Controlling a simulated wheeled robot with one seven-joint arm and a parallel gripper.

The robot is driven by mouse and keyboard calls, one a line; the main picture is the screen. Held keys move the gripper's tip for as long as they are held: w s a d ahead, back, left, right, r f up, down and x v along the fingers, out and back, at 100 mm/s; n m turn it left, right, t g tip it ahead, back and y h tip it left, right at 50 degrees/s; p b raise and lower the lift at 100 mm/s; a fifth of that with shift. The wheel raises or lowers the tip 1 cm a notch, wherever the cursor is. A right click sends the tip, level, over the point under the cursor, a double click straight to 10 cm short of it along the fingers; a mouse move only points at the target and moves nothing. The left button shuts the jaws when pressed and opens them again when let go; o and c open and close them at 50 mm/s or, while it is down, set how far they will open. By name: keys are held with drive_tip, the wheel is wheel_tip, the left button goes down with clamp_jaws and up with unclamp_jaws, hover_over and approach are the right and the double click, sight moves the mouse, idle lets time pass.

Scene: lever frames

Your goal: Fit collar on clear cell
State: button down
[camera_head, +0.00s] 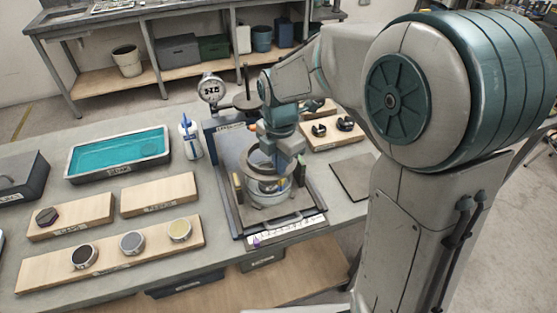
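A grey ring-shaped collar (250,160) is at the clear cell (268,188), level with or just above its top. The cell stands upright on a grey plate in the middle of a dark-framed fixture (228,205), with something yellowish low inside it. My gripper (284,164) points down at the right side of the collar and overlaps it in the picture. The fingers are too small and partly hidden, so I cannot tell whether they grip the collar. I also cannot tell whether the collar touches the cell.
A dial gauge (211,90) and a white bottle (190,138) stand behind and left of the fixture. A teal-lined tray (118,154) and wooden boards (158,194) with round pieces lie left. Black parts on boards (335,138) and a dark mat (354,177) are right.

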sight(279, 179)
drive_tip(key=shift+f+b, duration=2)
drive_tip(key=shift+f, duration=1)
drive_tip(key=shift+f, duration=0.3)
drive_tip(key=c, duration=1.6)
unclamp_jaws()
drive_tip(key=shift+o, duration=0.2)
wheel_tip(279, 179, up, 14)
drive_tip(key=shift+f, duration=0.1)
drive_tip(key=s+d+f+m+t, duration=0.1)
drive_tip(key=s+d+m, duration=0.3)
drive_tip(key=m, duration=0.4)
drive_tip(key=s+d+f+m+t, duration=0.1)
drive_tip(key=s+d+f+m, duration=0.2)
drive_tip(key=s+m, duration=0.3)
drive_tip(key=s+d+f+m+t, duration=0.1)
drive_tip(key=s+d+m, duration=0.3)
drive_tip(key=m, duration=0.7)
drive_tip(key=shift+s+d+f+m, duration=0.3)
drive_tip(key=shift+s+f+m, duration=0.1)
drive_tip(key=shift+s+f, duration=0.35)
